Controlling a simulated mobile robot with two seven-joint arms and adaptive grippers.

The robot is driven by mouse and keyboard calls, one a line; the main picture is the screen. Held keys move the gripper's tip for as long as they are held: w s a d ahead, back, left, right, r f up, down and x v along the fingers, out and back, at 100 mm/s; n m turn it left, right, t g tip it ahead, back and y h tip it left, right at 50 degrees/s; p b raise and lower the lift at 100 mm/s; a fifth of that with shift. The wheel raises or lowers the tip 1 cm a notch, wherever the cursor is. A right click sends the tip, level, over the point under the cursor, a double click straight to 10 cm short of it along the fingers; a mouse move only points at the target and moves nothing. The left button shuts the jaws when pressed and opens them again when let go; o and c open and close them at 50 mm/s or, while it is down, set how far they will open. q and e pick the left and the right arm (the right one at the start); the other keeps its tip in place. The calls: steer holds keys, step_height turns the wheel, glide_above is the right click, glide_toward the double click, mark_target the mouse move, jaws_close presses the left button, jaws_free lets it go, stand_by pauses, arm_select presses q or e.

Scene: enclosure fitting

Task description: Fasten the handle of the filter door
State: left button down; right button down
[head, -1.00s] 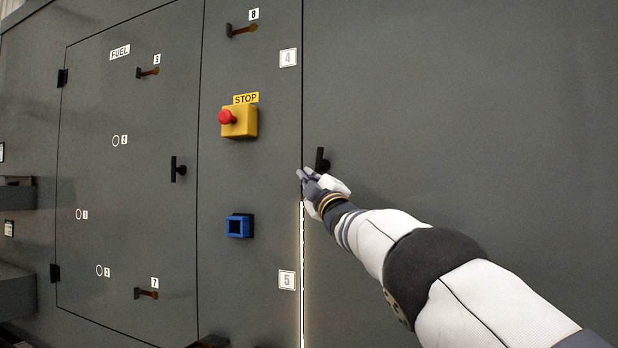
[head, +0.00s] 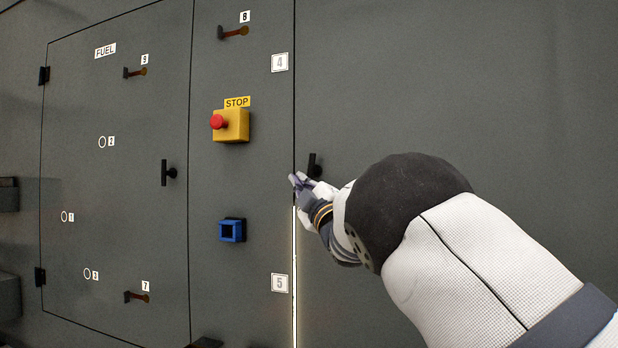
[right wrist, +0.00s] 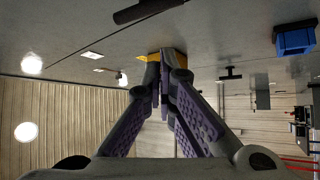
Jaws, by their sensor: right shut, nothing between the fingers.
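A large grey door panel (head: 450,100) fills the right of the head view; no label on it shows. Its black handle (head: 314,165) sits near the panel's left edge, its bar about upright. The handle also shows at the top of the right wrist view (right wrist: 148,10). My right gripper (head: 293,180) is shut and empty, at the seam just left of and below the handle. It looks apart from the handle. In the right wrist view its fingertips (right wrist: 160,58) meet. My left gripper is not in view.
A bright strip (head: 295,270) runs down the seam below my gripper. Left of the seam are a yellow box with a red STOP button (head: 230,125) and a blue square socket (head: 232,230). Further left is the FUEL door (head: 100,200) with its own black handle (head: 167,172).

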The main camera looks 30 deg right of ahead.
steer(key=shift+v, duration=1.2)
steer(key=shift+s+r, duration=0.1)
steer(key=shift+r, duration=0.1)
